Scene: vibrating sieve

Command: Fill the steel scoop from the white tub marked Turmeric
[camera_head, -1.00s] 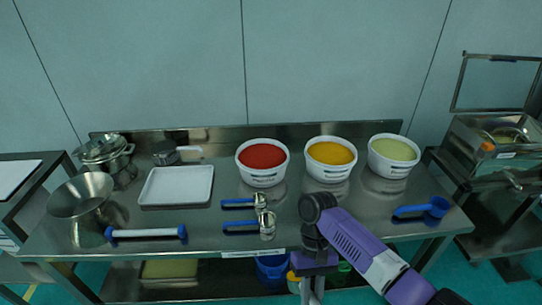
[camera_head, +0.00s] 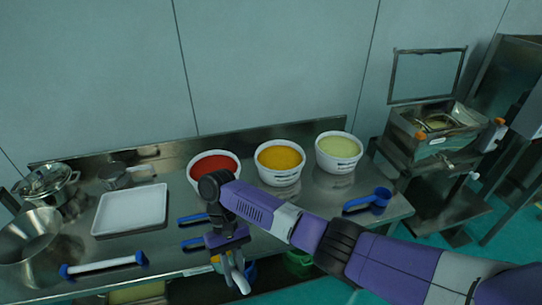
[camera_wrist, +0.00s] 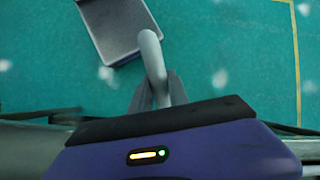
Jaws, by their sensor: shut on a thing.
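My gripper (camera_head: 232,252) hangs in front of the table's front edge, pointing down. It is shut on the pale grey curved handle of the steel scoop (camera_head: 238,276), which also shows in the wrist view (camera_wrist: 152,58). A grey open pan shape (camera_wrist: 118,28) beyond the handle looks like the scoop's bowl; I cannot see any powder in it. Three white tubs stand along the back of the table: one with red powder (camera_head: 213,161), one with orange-yellow powder (camera_head: 280,163), one with pale yellow-green powder (camera_head: 338,153). Their labels are too small to read; the orange-yellow contents look like turmeric.
Blue-handled measuring scoops (camera_head: 193,219) lie behind my gripper. A blue scoop (camera_head: 370,201) lies at the right end. A white tray (camera_head: 130,211), a steel bowl (camera_head: 30,240) and a blue-ended bar (camera_head: 103,265) are at left. A sieve machine (camera_head: 437,128) stands right of the table.

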